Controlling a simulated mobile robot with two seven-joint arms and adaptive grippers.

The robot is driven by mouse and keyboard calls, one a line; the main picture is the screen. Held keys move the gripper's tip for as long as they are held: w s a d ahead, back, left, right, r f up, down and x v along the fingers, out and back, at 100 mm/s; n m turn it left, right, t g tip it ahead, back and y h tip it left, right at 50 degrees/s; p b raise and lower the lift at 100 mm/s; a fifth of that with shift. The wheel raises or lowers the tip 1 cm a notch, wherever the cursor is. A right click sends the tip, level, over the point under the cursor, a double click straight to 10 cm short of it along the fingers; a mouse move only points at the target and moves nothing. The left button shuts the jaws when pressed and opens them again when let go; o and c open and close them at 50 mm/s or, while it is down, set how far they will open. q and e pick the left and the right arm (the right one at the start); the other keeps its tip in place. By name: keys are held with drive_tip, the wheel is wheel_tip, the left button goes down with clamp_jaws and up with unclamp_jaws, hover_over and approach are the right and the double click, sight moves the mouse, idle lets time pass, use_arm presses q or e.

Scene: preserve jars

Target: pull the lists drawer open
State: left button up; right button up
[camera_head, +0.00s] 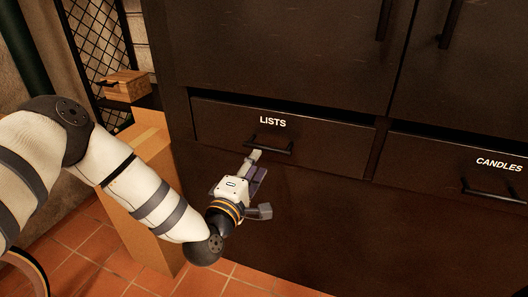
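The lists drawer (225,124) is a dark brown drawer front with white LISTS lettering, set in a dark cabinet. Its black bar handle (270,148) is below the lettering. A dark gap runs along the drawer's top edge; I cannot tell whether the front stands out from the cabinet. My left gripper (261,184) is just below the handle, its fingers spread wide. The upper fingertip is at the handle's lower left in the picture; I cannot tell if it touches. The lower finger is well below the handle. Nothing is held. My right gripper is out of view.
The candles drawer (440,165), with a similar handle (494,192), is to the right. Cabinet doors with vertical handles are above.

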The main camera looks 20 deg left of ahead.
sight(272, 140)
use_arm(q)
drive_tip(key=w, duration=0.8)
drive_tip(key=shift+w+d+f+b, duration=0.1)
drive_tip(key=shift+w+d+b, duration=0.1)
drive_tip(key=shift+b, duration=0.2)
clamp_jaws()
